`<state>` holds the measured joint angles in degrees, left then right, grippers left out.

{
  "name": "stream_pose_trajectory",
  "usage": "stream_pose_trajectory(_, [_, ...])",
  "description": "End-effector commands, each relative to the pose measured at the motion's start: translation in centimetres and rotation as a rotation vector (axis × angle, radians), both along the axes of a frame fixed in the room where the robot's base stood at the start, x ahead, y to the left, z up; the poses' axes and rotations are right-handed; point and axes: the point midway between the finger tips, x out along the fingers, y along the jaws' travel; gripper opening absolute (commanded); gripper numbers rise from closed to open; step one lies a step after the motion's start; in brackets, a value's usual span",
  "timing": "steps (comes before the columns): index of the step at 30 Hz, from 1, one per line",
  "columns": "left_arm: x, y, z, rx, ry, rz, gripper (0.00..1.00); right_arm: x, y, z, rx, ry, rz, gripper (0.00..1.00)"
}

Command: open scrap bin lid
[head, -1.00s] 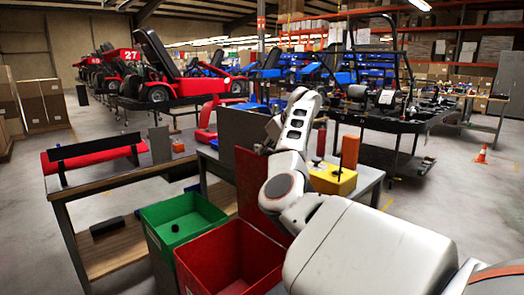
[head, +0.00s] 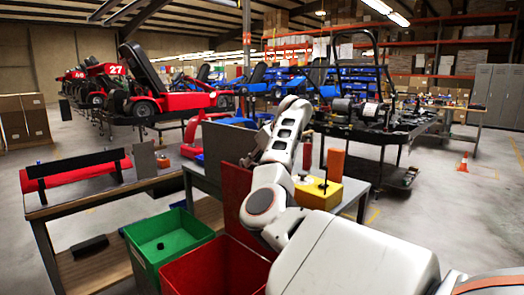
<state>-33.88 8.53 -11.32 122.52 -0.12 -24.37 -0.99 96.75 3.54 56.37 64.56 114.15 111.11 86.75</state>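A red open-topped bin (head: 187,272) stands at the bottom centre of the head view. A flat red panel (head: 231,200), which looks like its lid, stands upright at its back edge, so the bin's opening is uncovered. My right arm comes in from the lower right and bends over behind the panel. My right gripper (head: 251,160) is small and dark near the panel's upper edge, partly hidden by my arm. I cannot tell whether it touches the panel or how its fingers stand. My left gripper is not in view.
A green bin (head: 150,262) stands left of the red one. A workbench (head: 85,198) with a red-and-black part is on the left. Behind is a grey table (head: 205,180) with a yellow box (head: 322,192).

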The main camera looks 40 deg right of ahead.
Motion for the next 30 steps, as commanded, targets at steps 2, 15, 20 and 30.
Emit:
stream_pose_trajectory(2, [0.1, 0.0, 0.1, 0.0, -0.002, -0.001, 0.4, -1.2, 0.0, 1.5, 0.0, -0.005, -0.003, 0.23])
stream_pose_trajectory(15, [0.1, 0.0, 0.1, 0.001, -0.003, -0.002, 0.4, -6.1, 0.0, 6.2, 0.0, -0.002, 0.0, 0.23])
stream_pose_trajectory(20, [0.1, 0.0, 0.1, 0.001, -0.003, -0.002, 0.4, -6.5, 0.0, 6.6, 0.0, -0.001, 0.0, 0.23])
stream_pose_trajectory(30, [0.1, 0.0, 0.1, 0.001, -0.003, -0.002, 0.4, -6.5, 0.0, 6.5, -0.001, -0.001, 0.001, 0.23])
